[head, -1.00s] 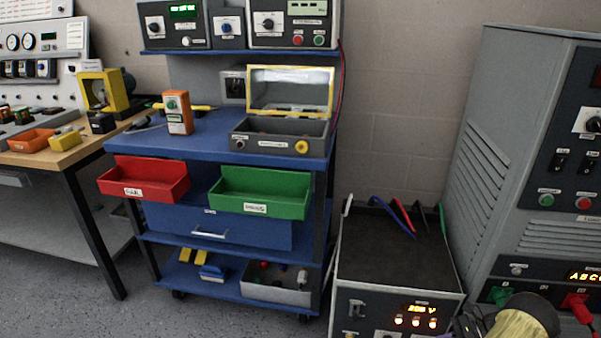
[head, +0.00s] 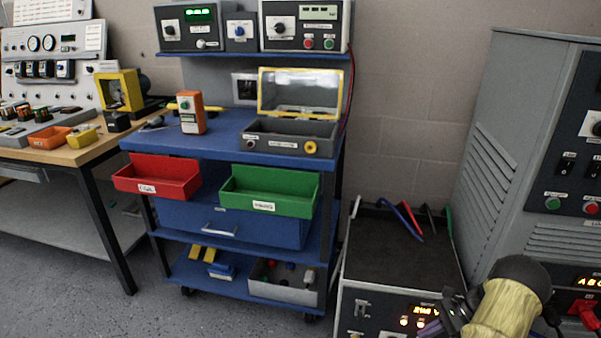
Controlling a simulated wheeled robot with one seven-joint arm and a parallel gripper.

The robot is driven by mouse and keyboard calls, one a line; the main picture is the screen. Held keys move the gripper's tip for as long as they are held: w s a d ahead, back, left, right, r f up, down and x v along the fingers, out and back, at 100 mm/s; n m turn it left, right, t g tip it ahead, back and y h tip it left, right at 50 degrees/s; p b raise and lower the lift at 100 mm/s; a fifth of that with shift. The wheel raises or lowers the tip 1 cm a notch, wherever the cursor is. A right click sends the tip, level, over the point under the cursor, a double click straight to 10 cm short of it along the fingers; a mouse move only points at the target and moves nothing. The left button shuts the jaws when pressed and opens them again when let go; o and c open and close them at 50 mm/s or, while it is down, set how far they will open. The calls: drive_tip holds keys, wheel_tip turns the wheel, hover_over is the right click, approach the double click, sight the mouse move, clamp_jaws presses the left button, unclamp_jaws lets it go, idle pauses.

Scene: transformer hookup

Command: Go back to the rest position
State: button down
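My gripper (head: 440,318) is at the lower right of the head view, in front of the black-topped transformer unit (head: 405,255) and the tall grey cabinet (head: 510,150). My yellowish wrist link shows beside it. The fingers are dark, small and partly cut off by the bottom edge, so their opening is unclear. Something purple shows near the fingertips; I cannot tell whether it is held. Blue, red and green leads (head: 408,218) lie at the back of the unit's top.
A blue cart (head: 225,142) with red (head: 158,180) and green (head: 268,192) bins stands at the middle left. An open grey box with a yellow-rimmed lid (head: 290,135) sits on it. A wooden bench (head: 75,155) is at the far left. Floor (head: 70,290) is clear at the lower left.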

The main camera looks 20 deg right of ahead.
drive_tip(key=w+a+r+n+g+h, duration=0.25)
drive_tip(key=a+r+n, duration=0.25)
drive_tip(key=a+r, duration=0.3)
drive_tip(key=w+a+r+n+g+h, duration=0.1)
drive_tip(key=w+a+r+n+h, duration=0.35)
drive_tip(key=a, duration=0.65)
drive_tip(key=s+a+r+n+t+h, duration=0.1)
drive_tip(key=s+a+r+n+t, duration=0.1)
drive_tip(key=s+a+r+n, duration=0.5)
drive_tip(key=s+a+r+n+t+h, duration=0.25)
drive_tip(key=s+a+n, duration=0.2)
drive_tip(key=a, duration=0.55)
wheel_tip(320, 180, up, 37)
drive_tip(key=p, duration=3.6)
drive_tip(key=shift+w+d+y+p, duration=0.15)
drive_tip(key=shift+w+y+p, duration=0.1)
drive_tip(key=shift+y+p, duration=0.2)
drive_tip(key=shift+r, duration=0.1)
